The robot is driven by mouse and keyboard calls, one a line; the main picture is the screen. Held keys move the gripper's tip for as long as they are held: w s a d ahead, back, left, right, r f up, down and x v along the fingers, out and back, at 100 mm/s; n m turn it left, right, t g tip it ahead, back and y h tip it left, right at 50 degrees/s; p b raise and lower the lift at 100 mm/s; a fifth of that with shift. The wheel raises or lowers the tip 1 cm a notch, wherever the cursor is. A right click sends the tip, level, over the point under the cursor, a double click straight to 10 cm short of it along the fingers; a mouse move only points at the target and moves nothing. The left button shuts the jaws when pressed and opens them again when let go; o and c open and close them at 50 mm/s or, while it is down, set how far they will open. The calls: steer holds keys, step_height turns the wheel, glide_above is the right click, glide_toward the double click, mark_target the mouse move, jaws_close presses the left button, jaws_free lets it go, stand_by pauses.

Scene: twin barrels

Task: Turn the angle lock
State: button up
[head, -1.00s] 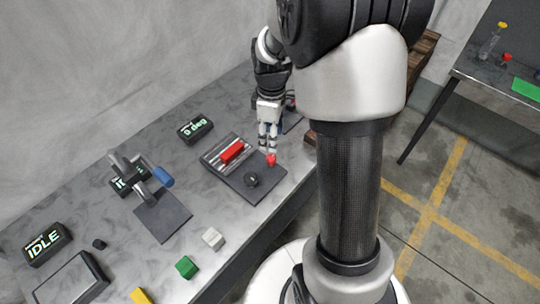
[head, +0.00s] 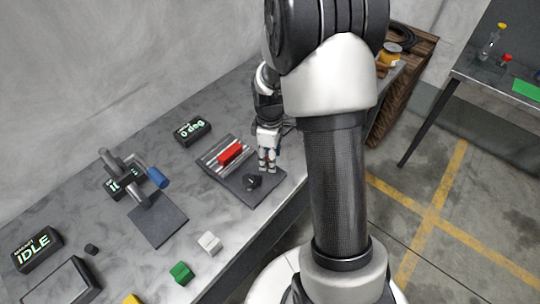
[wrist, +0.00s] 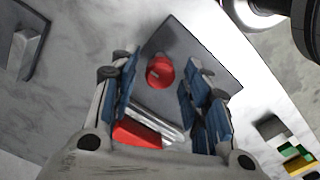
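My gripper (head: 267,168) points down over the plate. In the wrist view my gripper (wrist: 166,75) is open, with the red knob between its blue-padded fingers and no clear contact. The red block (wrist: 137,133) lies nearer the palm in that view. In the head view my gripper hides the red knob.
A display (head: 192,130) reading "0 deg" stands behind the plate. Bench in front of the plate is clear.

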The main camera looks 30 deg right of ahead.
steer(key=c, duration=0.9)
steer(key=shift+m, duration=0.3)
steer(key=m+p, duration=0.1)
steer(key=m, duration=0.2)
steer(key=shift+r+m, duration=0.1)
steer(key=shift+m, duration=0.2)
steer(key=m+p, duration=0.1)
steer(key=m, duration=0.3)
steer(key=shift+m+p, duration=0.3)
steer(key=m+p, duration=0.1)
steer(key=m, duration=0.3)
steer(key=shift+m, duration=0.3)
steer(key=shift+d+m+p, duration=0.1)
steer(key=shift+m+p, duration=0.2)
steer(key=shift+m, duration=1.9)
steer(key=o, duration=1.1)
steer(key=shift+c, duration=0.2)
